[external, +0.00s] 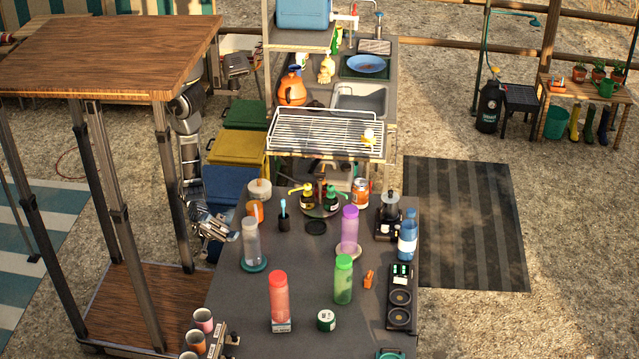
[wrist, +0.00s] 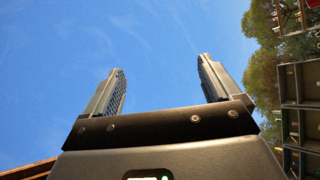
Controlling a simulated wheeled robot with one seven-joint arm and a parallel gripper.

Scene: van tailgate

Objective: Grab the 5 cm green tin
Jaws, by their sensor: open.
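The green tin (external: 326,320) is a short round can with a pale lid, standing on the near part of the grey worktop, right of the red bottle and below the green bottle. My gripper (external: 225,228) is at the worktop's left edge, beside the clear bottle and well away from the tin, up and to its left. In the wrist view my gripper (wrist: 160,78) has its two fingers wide apart with only sky between them. The tin does not show in the wrist view.
A red bottle (external: 278,296) on a small box and a green bottle (external: 343,280) flank the tin. A clear bottle (external: 251,246) stands near my gripper. Cups (external: 203,320) line the near left edge. A wooden table (external: 110,55) with tall legs stands left of my arm.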

